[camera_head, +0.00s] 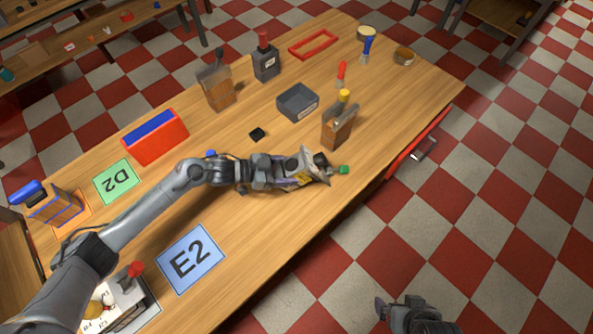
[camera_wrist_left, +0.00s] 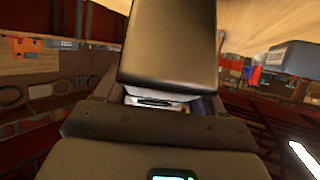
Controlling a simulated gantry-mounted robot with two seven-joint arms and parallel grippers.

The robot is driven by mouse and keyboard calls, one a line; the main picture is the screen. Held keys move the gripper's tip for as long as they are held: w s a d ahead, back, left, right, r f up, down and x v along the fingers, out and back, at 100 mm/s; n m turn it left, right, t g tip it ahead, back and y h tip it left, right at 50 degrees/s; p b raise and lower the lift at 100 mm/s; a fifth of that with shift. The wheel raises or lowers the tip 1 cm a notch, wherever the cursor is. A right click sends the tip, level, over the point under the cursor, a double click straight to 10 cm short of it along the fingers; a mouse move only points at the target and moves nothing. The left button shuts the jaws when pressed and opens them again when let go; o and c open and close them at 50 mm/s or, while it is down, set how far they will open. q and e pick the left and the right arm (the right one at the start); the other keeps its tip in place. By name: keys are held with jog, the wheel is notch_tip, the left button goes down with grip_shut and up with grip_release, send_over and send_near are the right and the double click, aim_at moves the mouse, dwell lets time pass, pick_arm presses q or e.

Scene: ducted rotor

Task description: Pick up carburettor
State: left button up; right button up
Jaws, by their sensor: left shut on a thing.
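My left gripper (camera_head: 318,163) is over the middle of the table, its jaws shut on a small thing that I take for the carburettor. A dark part (camera_head: 322,158) and a green end (camera_head: 344,170) show at the fingertips; the rest is hidden by the gripper. I cannot tell whether it touches the table. In the left wrist view a large dark block (camera_wrist_left: 170,45) fills the middle, and I cannot tell whether it is a finger or the held thing. My right gripper (camera_head: 385,308) is low over the floor, and its jaws are not clear.
A wooden holder (camera_head: 337,128) stands close behind the left gripper. The E2 card (camera_head: 191,258) is bare. The table's front right is clear.

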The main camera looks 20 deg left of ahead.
pick_arm(q)
jog(key=shift+r, duration=0.1)
jog(key=c, duration=0.3)
